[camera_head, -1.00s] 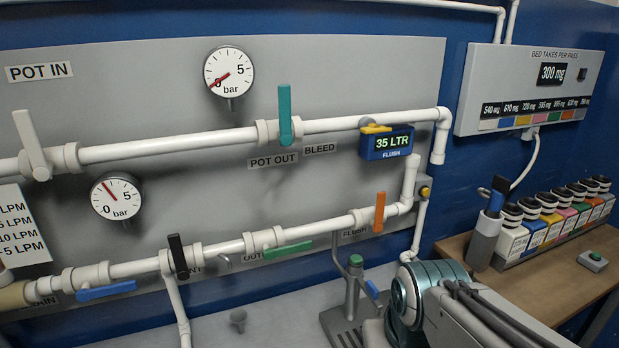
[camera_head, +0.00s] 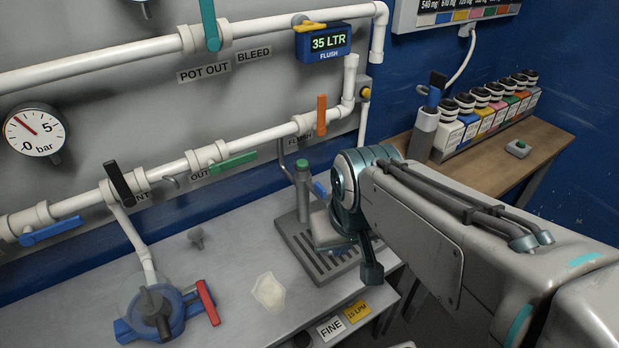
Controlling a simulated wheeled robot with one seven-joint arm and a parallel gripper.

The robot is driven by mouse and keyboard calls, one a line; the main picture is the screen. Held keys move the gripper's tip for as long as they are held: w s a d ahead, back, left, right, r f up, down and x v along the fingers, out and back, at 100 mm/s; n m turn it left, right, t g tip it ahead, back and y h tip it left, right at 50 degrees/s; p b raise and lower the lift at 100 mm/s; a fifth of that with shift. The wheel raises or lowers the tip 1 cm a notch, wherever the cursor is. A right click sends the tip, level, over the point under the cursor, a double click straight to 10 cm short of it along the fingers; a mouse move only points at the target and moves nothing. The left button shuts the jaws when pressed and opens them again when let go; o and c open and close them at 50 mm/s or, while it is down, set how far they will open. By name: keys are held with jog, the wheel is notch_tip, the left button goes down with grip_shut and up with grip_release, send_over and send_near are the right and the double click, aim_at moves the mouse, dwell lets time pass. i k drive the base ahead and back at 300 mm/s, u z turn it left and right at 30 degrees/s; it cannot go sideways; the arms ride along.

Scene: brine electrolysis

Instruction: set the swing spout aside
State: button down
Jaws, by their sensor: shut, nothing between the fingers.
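A grey tap post with a green top (camera_head: 303,175) and a blue lever (camera_head: 320,189) stands at the back of a slatted drip tray (camera_head: 287,228) on the grey bench. A thin bent grey pipe (camera_head: 283,160) comes down from the wall behind it. I cannot tell for sure which of these is the swing spout. My arm reaches in from the lower right, and its jointed end covers the right part of the tray.
A blue round fitting with a red handle (camera_head: 207,302) sits at the bench's front left. A pale flat patch (camera_head: 268,292) lies left of the tray. White pipes with coloured levers run along the wall. Several bottles stand on the wooden table (camera_head: 548,141) at right.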

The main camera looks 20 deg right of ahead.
aim_at(316, 188)
jog(key=z, duration=1.55)
jog(key=k, duration=0.9)
jog(key=u, duration=0.95)
jog(key=i, duration=0.5)
